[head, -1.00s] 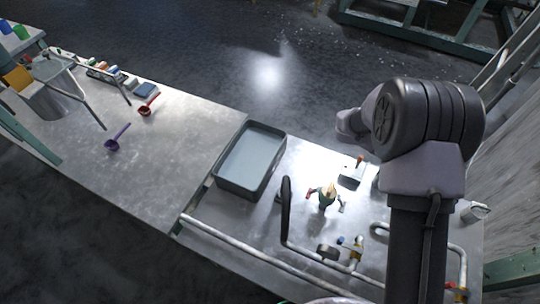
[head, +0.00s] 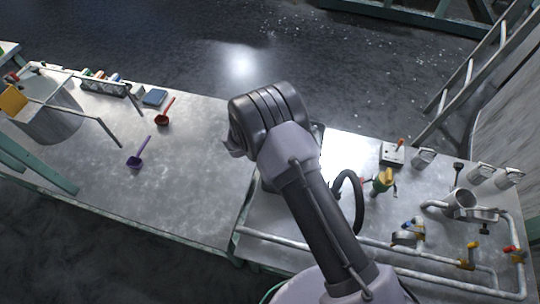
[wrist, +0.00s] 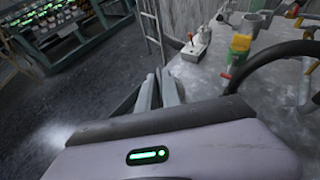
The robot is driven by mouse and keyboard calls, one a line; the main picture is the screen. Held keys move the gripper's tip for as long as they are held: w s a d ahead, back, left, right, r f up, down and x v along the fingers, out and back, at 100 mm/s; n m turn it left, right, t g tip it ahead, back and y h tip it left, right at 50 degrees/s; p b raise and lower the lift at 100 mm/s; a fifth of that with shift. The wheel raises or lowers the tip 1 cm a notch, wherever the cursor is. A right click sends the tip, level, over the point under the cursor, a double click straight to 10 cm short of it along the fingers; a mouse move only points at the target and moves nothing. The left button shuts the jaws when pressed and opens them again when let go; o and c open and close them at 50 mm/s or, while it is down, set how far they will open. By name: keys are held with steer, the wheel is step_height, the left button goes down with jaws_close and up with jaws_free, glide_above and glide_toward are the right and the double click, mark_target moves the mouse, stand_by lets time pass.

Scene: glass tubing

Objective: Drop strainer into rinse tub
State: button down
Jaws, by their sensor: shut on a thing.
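My gripper (wrist: 160,92) shows in the wrist view as two grey fingers close together beyond the wrist housing. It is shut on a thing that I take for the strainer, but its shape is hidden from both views.
A purple scoop (head: 138,158) and a red scoop (head: 164,116) lie on the metal bench left of my arm. A black hose (head: 356,190) arches at the right. Further right are a yellow-green fitting (head: 383,181), a switch box (head: 393,154), cups and pipes.

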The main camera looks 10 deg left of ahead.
steer(key=shift+s+a+f, duration=0.1)
steer(key=shift+a+f, duration=0.1)
steer(key=shift+a, duration=0.25)
steer(key=shift+a+f, duration=0.15)
steer(key=shift+a, duration=0.3)
steer(key=f+b, duration=0.2)
steer(key=f, duration=0.1)
steer(key=f+b, duration=0.2)
steer(key=f, duration=0.1)
steer(key=shift+d, duration=0.2)
steer(key=c, duration=1.5)
jaws_free()
steer(key=shift+r, duration=0.15)
steer(key=shift+o, duration=0.2)
steer(key=p+v, duration=0.4)
steer(key=v, duration=1.3)
steer(key=shift+s+r, duration=0.2)
steer(key=shift+s, duration=0.05)
